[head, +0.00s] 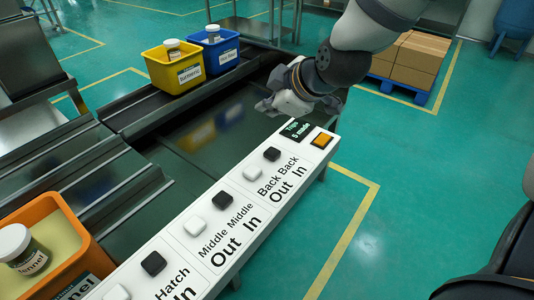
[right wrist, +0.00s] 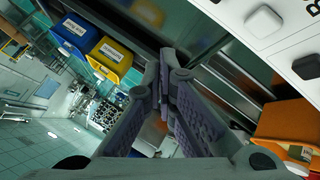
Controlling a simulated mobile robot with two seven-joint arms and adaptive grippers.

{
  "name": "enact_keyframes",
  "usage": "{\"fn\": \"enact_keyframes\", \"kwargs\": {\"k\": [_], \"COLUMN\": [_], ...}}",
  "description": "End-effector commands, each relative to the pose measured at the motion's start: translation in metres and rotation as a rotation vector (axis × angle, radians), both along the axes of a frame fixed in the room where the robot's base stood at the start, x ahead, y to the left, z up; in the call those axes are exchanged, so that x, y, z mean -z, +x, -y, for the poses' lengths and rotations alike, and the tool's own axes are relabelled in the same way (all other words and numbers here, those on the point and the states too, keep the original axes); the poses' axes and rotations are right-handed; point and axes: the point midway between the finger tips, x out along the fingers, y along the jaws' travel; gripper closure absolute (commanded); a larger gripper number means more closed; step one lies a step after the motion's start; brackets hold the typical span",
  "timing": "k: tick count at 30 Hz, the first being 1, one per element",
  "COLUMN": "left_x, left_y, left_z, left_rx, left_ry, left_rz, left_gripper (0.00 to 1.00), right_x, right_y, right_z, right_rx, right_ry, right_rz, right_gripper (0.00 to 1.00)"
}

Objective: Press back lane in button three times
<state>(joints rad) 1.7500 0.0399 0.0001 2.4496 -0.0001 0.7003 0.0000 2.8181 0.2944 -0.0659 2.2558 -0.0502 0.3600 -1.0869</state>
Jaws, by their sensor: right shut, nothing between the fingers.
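The white control panel (head: 240,238) carries a row of black and white buttons. The back lane in button (head: 272,154) is black, above the "Back In" label. The white back out button (head: 251,173) is beside it. My right gripper (head: 270,104) is shut and empty, past the panel's far end and apart from the back in button. In the right wrist view, its fingertips (right wrist: 164,62) meet. A black button (right wrist: 306,66) and a white button (right wrist: 265,20) show there at the right; their labels are mostly cut off. My left gripper is not in view.
A "Trips 5 made" display (head: 295,130) and an orange button (head: 323,140) sit at the panel's far end. Yellow (head: 160,70) and blue (head: 228,52) bins with jars stand on the dark track. An orange bin (head: 88,255) is at lower left.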

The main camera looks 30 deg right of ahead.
Motion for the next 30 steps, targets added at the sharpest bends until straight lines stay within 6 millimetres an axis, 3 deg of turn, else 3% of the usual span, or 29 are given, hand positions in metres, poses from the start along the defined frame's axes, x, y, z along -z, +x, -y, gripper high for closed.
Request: {"fn": "enact_keyframes", "kwargs": {"k": [7, 21, 30], "left_x": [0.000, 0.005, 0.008], "left_y": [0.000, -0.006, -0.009], "left_z": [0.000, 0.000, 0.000], "left_rx": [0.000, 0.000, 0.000], "left_ry": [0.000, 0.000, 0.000], "left_rz": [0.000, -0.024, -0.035], "left_gripper": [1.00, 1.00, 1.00], "right_x": [0.010, 0.079, 0.089], "right_y": [0.000, 0.000, 0.000], "right_z": [0.000, 0.000, -0.001], "right_rx": [-0.001, -0.001, -0.002], "right_ry": [0.002, -0.001, 0.000], "right_rz": [-0.002, -0.007, 0.000], "right_gripper": [1.00, 1.00, 1.00]}}
